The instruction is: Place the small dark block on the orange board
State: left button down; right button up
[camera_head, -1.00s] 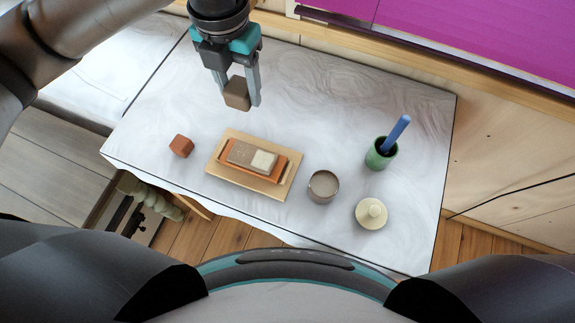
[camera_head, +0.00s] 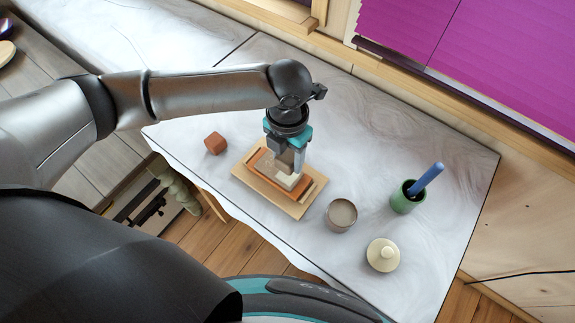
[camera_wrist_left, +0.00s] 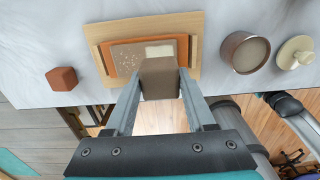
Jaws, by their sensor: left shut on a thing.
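My left gripper (camera_head: 289,165) is shut on the small dark block (camera_wrist_left: 159,79), a brown-grey cube that sits between the fingertips in the left wrist view. In the head view the fingers point down over the orange board (camera_head: 258,166) and largely hide the block. The orange board also shows in the left wrist view (camera_wrist_left: 105,58). It lies on a pale wooden tray (camera_head: 304,200) and bears a speckled grey-brown slab (camera_wrist_left: 127,58) and a cream block (camera_wrist_left: 160,50). I cannot tell whether the held block touches anything. My right gripper is not in view.
A red-brown cube (camera_head: 215,143) lies left of the tray. A round cup (camera_head: 341,215), a cream lidded pot (camera_head: 383,255) and a green cup (camera_head: 407,197) with a blue stick (camera_head: 427,179) stand to the right. The marble table's back is clear.

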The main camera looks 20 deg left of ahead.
aim_at(288, 157)
pick_arm(q)
jog(key=shift+f, duration=2.3)
jog(key=shift+f, duration=0.15)
jog(key=shift+c, duration=1.2)
grip_release()
notch_tip(288, 157, up, 12)
jog(key=shift+r, duration=0.2)
